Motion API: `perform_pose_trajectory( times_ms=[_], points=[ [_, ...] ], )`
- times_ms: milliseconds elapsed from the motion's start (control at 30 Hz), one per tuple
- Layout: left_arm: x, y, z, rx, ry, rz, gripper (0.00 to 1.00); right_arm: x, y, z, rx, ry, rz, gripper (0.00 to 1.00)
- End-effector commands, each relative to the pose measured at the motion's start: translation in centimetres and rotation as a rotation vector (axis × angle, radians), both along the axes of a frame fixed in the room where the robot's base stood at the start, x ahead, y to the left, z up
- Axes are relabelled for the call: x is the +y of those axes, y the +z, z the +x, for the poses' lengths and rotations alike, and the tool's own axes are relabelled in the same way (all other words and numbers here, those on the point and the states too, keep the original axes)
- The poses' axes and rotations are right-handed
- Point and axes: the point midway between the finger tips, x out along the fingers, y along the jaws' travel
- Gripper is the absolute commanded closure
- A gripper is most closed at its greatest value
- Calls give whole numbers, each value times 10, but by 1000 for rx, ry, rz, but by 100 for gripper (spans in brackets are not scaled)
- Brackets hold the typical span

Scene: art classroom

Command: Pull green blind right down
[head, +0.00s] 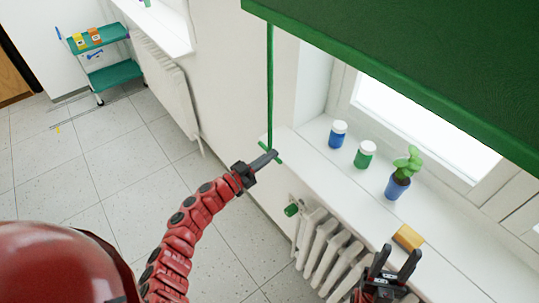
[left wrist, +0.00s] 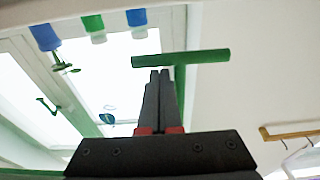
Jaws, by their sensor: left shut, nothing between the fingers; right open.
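The green blind (head: 420,60) hangs over the upper right of the head view. A thin green pull rod (head: 270,85) drops from its left end to a small crossbar beside the sill. My left gripper (head: 272,156) is shut and empty at this crossbar. In the left wrist view the green crossbar (left wrist: 208,57) lies across just beyond the shut fingertips (left wrist: 160,73), and its stem shows beside the fingers. I cannot tell whether they touch. My right gripper (head: 396,262) is open and empty above the sill's front edge, near the orange block.
The white sill (head: 315,153) holds a blue jar (head: 338,134), a green jar (head: 365,154), a potted plant (head: 398,186) and an orange block (head: 408,237). A radiator (head: 325,245) stands below. A green trolley (head: 115,75) is far left. Floor between is clear.

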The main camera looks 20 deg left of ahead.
Motion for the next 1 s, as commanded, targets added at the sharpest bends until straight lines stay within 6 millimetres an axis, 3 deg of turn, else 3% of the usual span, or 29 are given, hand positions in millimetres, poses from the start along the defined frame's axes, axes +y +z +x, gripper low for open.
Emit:
perform_pose_trajectory(
  times_ms=[167,367,667,1000],
  points=[
    [1,-13,0,1,2,0,100,0,-9,0,0,0,0,50],
    [2,-56,1,4,5,2,100,0,-39,0,0,0,0,50],
    [2,-164,0,6,5,0,100,0,-113,0,0,0,0,50],
    [1,-288,0,5,5,0,100,0,-210,0,0,0,0,50]
  ],
)
